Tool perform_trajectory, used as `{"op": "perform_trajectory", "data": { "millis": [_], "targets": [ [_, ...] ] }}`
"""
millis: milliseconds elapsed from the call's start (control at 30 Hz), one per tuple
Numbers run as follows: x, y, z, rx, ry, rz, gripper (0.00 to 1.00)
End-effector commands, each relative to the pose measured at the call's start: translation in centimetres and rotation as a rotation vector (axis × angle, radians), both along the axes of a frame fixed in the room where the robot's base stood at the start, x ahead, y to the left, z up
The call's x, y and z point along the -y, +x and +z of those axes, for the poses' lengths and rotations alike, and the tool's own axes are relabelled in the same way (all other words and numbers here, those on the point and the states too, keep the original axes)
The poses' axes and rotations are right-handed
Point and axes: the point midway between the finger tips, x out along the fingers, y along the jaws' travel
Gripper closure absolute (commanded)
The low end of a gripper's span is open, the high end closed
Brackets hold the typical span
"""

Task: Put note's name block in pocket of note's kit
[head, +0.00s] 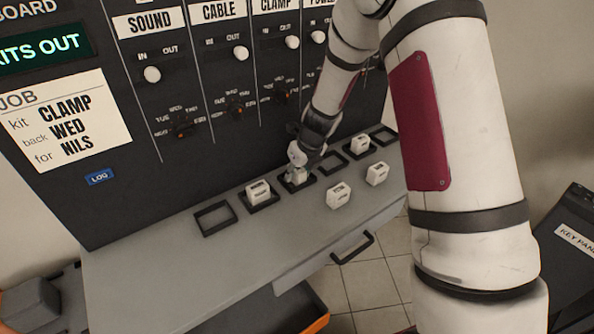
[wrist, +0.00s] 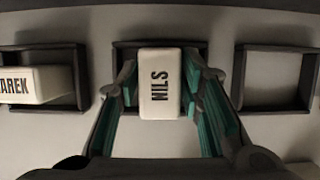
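The note (head: 65,122) on the board reads kit CLAMP, back WED, for NILS. The white NILS name block (wrist: 160,84) lies between the fingers of my gripper (wrist: 160,78), with its lettering running lengthwise up the picture. The teal-padded fingers press on its two long sides. The block is over or in a black-framed pocket (wrist: 125,55); whether it touches the bottom cannot be told. In the head view my gripper (head: 298,158) is at the third pocket from the left. The CLAMP column (head: 279,5) is on the board behind; the arm partly hides it.
The MAREK block (wrist: 35,85) occupies the pocket left of mine; the pocket to the right (wrist: 240,80) is empty. Two loose white blocks, one nearer (head: 338,196) and one farther right (head: 376,174), stand on the shelf (head: 165,270). The leftmost pocket (head: 201,223) is empty.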

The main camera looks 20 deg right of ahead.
Motion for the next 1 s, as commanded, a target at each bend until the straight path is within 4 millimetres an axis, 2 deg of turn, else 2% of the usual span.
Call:
{"op": "perform_trajectory", "data": {
  "millis": [233, 367, 467, 800, 1000],
  "targets": [
    [0.0, 0.0, 0.1, 0.0, 0.0, 0.0, 0.66],
    [0.1, -0.2, 0.9, 0.001, -0.002, -0.001, 0.66],
    [0.2, -0.6, 2.2, 0.002, -0.002, 0.001, 0.66],
    [0.9, -3.1, 8.4, 0.003, -0.001, 0.001, 0.66],
    [1.3, -4.1, 10.7, 0.001, 0.0, 0.001, 0.66]
  ]
}}
